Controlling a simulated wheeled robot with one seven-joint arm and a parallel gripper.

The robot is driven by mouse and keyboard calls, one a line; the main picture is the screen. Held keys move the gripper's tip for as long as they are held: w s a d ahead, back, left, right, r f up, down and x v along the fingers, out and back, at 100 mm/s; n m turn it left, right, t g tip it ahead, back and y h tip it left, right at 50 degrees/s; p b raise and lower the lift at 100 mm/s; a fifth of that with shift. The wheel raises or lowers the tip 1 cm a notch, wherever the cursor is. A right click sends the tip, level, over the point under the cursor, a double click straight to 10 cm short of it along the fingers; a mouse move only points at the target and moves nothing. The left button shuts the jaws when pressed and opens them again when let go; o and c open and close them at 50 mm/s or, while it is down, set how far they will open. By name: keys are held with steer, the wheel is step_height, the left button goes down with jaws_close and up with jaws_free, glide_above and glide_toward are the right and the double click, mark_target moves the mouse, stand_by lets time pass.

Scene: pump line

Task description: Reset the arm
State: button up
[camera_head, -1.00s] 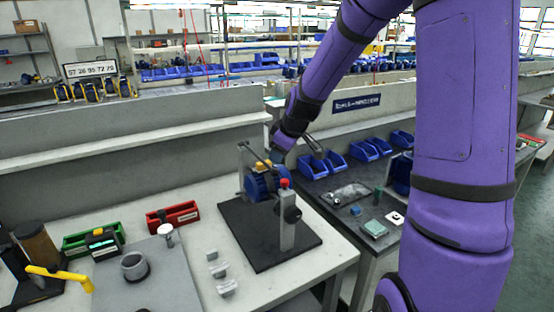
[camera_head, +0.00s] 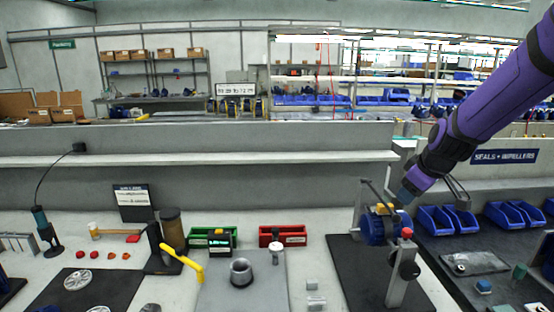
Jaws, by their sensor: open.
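My purple arm comes in from the upper right in the head view. My gripper (camera_head: 447,192) is at its lower end, with grey fingers showing apart, above and to the right of the blue pump (camera_head: 379,226). The pump has a yellow block on top and sits in a grey stand on a black mat (camera_head: 343,262). A red knob (camera_head: 407,233) tops the post in front of it. I see nothing between the fingers, though they are small and partly hidden by the arm.
Blue bins (camera_head: 436,219) stand at the right under a seals and impellers sign (camera_head: 504,156). A long grey ledge (camera_head: 250,157) runs behind.

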steer(key=s+a+r+m, duration=0.2)
steer(key=s+a+r, duration=0.1)
steer(key=s+r, duration=0.3)
steer(key=s+a+r+m, duration=0.1)
steer(key=s+a+r, duration=0.2)
steer(key=s, duration=0.5)
steer(key=s+r+m, duration=0.2)
steer(key=s+m, duration=0.1)
steer(key=s, duration=1.1)
steer(key=shift+s+a+r+m, duration=0.2)
steer(key=shift+s+r+m, duration=0.1)
steer(key=shift+s+r, duration=0.05)
